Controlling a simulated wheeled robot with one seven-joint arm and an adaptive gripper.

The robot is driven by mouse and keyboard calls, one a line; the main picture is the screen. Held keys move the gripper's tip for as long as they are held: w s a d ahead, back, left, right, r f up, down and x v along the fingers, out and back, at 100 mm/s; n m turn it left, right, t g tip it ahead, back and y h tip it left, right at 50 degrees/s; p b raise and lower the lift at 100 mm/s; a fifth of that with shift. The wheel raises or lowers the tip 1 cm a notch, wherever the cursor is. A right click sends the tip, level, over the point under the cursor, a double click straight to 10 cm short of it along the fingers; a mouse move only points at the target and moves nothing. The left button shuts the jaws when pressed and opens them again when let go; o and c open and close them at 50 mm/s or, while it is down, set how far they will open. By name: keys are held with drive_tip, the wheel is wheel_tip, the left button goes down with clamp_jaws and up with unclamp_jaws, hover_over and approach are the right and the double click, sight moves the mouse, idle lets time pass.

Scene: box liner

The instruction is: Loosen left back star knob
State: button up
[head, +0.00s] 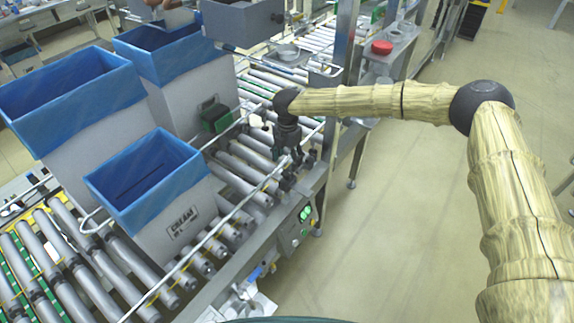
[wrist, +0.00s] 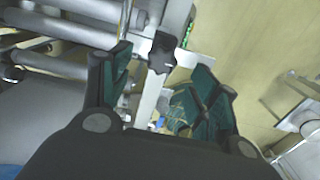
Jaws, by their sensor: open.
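A dark star knob (wrist: 161,52) shows in the wrist view, just beyond and between my spread fingers, on a pale metal bar. My gripper (wrist: 158,85) is open, with one dark green finger on each side and nothing between the tips. A visible gap separates the fingers from the knob in the picture; the depth is hard to judge. In the head view my gripper (head: 286,158) points down over the conveyor's side rail. Small dark knobs (head: 287,184) show just below it. I cannot tell which of them is the left back one.
A thin guide rail (head: 225,222) runs along the conveyor. A control panel (head: 297,228) hangs below. The floor at right is clear.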

sight(288, 172)
drive_tip(key=shift+s+d+f+p, duration=0.1)
drive_tip(key=shift+s+f+p, duration=0.35)
drive_tip(key=shift+s+f, duration=0.2)
drive_tip(key=f, duration=0.2)
drive_tip(key=w+f+p, duration=0.1)
drive_tip(key=f, duration=0.1)
drive_tip(key=shift+w+f, duration=0.1)
drive_tip(key=shift+s, duration=0.3)
drive_tip(key=shift+w, duration=0.1)
drive_tip(key=shift+c, duration=1.2)
drive_tip(key=c, duration=0.8)
